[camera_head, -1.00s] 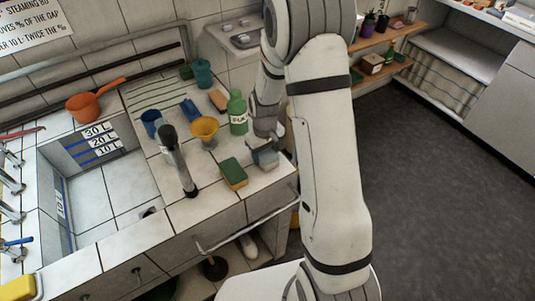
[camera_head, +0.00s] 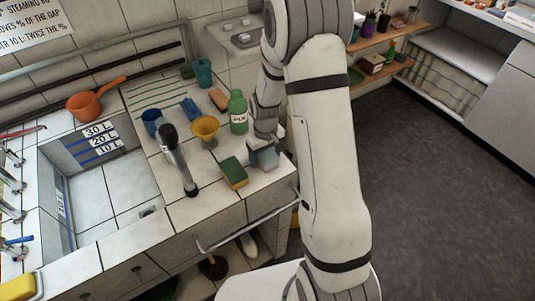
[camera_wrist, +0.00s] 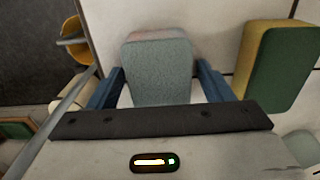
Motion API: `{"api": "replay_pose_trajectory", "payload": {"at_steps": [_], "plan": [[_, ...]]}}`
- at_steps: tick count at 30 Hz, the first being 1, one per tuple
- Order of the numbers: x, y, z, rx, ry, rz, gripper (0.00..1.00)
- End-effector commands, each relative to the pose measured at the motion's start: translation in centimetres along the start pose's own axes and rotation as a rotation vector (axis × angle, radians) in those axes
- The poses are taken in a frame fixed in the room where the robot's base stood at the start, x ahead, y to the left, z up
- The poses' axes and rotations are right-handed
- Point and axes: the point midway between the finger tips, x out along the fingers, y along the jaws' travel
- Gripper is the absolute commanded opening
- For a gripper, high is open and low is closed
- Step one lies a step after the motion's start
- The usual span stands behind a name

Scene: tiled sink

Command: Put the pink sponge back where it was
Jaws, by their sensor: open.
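A block-shaped sponge (camera_wrist: 157,75) with a grey-blue top and a faint pink far edge lies on the white tiles in the wrist view. In the head view this sponge (camera_head: 267,160) shows at the counter's right corner, partly hidden by my gripper (camera_head: 263,146). In the wrist view my gripper (camera_wrist: 160,67) is open, with one blue finger on each side of the sponge.
A green bottle (camera_head: 238,112), a yellow funnel (camera_head: 205,131), a blue cup (camera_head: 152,121) and an orange-tan sponge (camera_head: 218,99) stand or lie behind. The sink basin (camera_head: 105,195) is farther left. A rail (camera_head: 245,223) runs along the counter front.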

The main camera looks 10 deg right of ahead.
Motion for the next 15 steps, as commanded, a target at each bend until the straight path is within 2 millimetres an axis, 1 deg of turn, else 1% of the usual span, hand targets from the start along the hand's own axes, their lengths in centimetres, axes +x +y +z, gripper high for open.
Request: {"api": "replay_pose_trajectory", "payload": {"at_steps": [5, 12, 15], "plan": [[-2.3, 0.1, -0.1, 0.000, 0.006, 0.002, 0.73], [-7.6, 0.1, -0.1, 0.001, 0.005, 0.002, 0.73], [-9.5, 0.1, -0.1, 0.001, 0.005, 0.002, 0.73]]}}
